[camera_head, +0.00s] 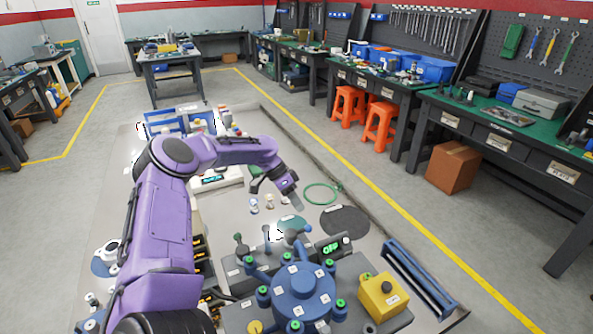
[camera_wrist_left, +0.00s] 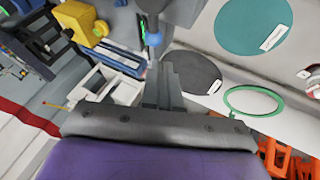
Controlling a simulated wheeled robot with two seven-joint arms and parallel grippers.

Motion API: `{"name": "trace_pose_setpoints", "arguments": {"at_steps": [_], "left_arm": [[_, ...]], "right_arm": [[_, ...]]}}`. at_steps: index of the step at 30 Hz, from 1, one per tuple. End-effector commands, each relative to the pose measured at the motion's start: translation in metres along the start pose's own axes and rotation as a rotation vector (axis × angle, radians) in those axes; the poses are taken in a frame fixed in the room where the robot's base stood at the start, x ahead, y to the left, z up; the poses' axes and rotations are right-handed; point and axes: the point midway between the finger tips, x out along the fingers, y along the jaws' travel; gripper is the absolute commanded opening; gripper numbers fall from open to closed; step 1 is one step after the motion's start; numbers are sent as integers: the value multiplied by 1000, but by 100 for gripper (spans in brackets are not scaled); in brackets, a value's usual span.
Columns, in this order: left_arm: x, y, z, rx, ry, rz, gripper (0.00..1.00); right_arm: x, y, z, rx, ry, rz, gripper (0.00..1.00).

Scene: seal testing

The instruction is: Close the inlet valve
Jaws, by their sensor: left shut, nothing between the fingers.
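A blue round vessel (camera_head: 302,290) with several green-topped bolts stands at the front of the bench. Behind it are small valve-like fittings, including a grey one with a blue body (camera_head: 291,236) and a dark-knobbed one (camera_head: 240,243). I cannot tell for certain which is the inlet valve. My left gripper (camera_head: 297,203) is above the bench, behind these fittings, shut and empty. In the left wrist view its shut fingers (camera_wrist_left: 168,72) point toward a blue post-like fitting (camera_wrist_left: 153,39), and I cannot tell whether they touch it. My right gripper is not in view.
A display (camera_head: 333,246) reading "OFF" is beside the vessel. A yellow box (camera_head: 385,298) with a dark knob and a blue rail frame (camera_head: 420,278) are at right. A green ring (camera_head: 322,193) and a dark round mat (camera_head: 345,222) lie flat behind them.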

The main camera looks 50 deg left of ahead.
Motion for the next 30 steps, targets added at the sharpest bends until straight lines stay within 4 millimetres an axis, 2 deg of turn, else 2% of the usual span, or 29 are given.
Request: {"name": "trace_pose_setpoints", "arguments": {"at_steps": [4,10,30], "left_arm": [[-32,0,0,1,4,-2,0],[-55,0,1,2,0,-1,0],[-57,0,0,1,-1,0,0]], "right_arm": [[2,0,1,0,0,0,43],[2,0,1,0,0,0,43],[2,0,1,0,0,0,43]]}}
